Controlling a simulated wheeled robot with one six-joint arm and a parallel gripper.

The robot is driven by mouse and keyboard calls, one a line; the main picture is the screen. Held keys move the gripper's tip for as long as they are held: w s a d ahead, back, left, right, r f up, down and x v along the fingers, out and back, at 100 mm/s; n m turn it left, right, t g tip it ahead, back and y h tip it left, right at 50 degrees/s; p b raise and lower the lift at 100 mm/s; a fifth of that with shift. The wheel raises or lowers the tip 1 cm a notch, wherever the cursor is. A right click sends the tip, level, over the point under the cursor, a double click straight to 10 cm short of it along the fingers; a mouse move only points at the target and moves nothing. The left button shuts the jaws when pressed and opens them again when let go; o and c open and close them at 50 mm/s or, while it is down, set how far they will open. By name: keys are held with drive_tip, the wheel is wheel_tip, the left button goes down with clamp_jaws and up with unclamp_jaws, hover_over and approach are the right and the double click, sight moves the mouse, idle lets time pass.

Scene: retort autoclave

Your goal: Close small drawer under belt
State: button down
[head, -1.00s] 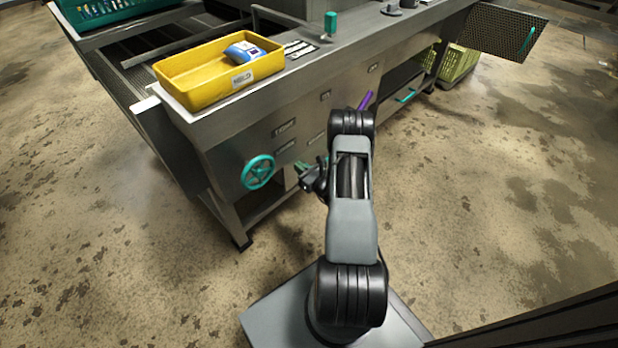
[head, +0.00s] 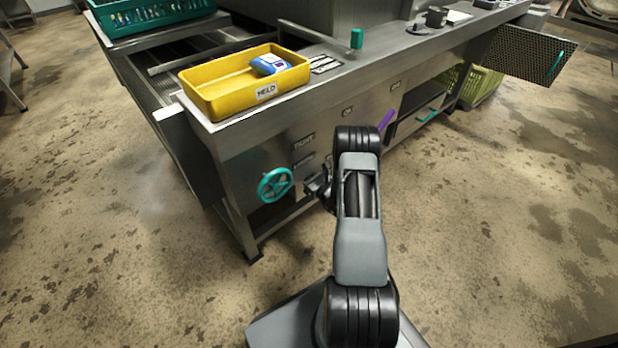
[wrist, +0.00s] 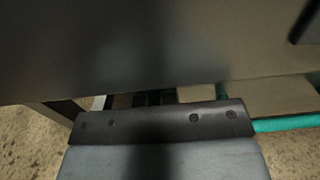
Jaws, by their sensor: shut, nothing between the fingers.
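In the head view my gripper (head: 319,187) is low at the front of the steel counter, partly hidden by my arm; its fingertips are hard to make out, but it is shut and empty. The wrist view shows the dark end of my gripper (wrist: 158,124) close to a grey steel panel (wrist: 140,45). A teal bar handle (wrist: 285,123) lies just right of it, in front of a pale surface that may be part of the small drawer. My arm hides this spot in the head view, so I cannot tell how far the drawer stands out.
A teal handwheel (head: 274,184) is left of my gripper. A purple lever (head: 386,120) and another teal handle (head: 428,117) are to the right. A yellow bin (head: 228,96) stands on the counter. A mesh door (head: 515,52) sticks out far right. The front floor is clear.

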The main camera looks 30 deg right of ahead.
drive_tip(key=shift+w+r, duration=0.15)
drive_tip(key=shift+w, duration=0.2)
drive_tip(key=s+d+p, duration=0.2)
drive_tip(key=s+p, duration=0.1)
drive_tip(key=s, duration=1.1)
drive_tip(key=shift+s+d, duration=0.2)
